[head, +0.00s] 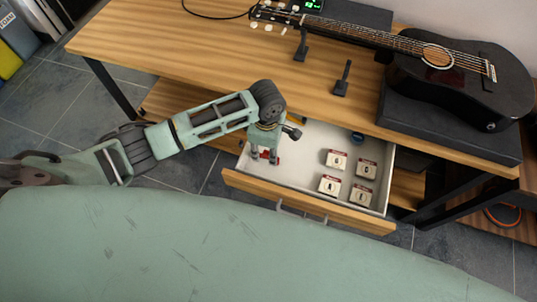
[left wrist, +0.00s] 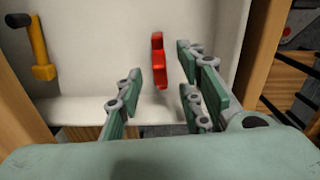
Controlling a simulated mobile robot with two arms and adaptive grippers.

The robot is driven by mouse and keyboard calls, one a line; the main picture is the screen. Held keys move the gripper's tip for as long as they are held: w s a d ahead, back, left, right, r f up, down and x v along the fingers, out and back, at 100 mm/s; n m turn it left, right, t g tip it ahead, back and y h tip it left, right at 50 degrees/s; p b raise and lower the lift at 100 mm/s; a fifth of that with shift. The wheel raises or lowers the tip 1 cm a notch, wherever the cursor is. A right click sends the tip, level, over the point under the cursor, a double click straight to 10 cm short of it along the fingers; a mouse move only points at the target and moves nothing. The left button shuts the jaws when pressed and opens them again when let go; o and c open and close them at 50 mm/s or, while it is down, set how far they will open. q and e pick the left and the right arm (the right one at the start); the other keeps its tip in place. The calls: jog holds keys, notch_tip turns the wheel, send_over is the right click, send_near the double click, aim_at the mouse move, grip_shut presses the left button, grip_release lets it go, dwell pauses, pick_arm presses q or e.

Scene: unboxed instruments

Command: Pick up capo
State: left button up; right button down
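A red object (left wrist: 158,60), which looks like the capo, lies on the pale floor of the open drawer in the left wrist view. In the head view only a little of this red (head: 277,160) shows beside the fingertips. My left gripper (head: 265,157) reaches down into the left end of the drawer. In the left wrist view the left gripper (left wrist: 160,88) is open, with its fingers apart on either side of the red object. I see no contact between them. My right gripper is not in view.
The drawer (head: 300,205) holds several small boxes (head: 337,159) and a blue round item (head: 357,137). A yellow tool with a black end (left wrist: 40,50) lies near the drawer's left wall in the wrist view.

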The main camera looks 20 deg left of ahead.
aim_at(267, 152)
pick_arm(q)
notch_tip(267, 152, down, 3)
jog(key=shift+f, duration=0.55)
jog(key=c, duration=0.9)
grip_shut()
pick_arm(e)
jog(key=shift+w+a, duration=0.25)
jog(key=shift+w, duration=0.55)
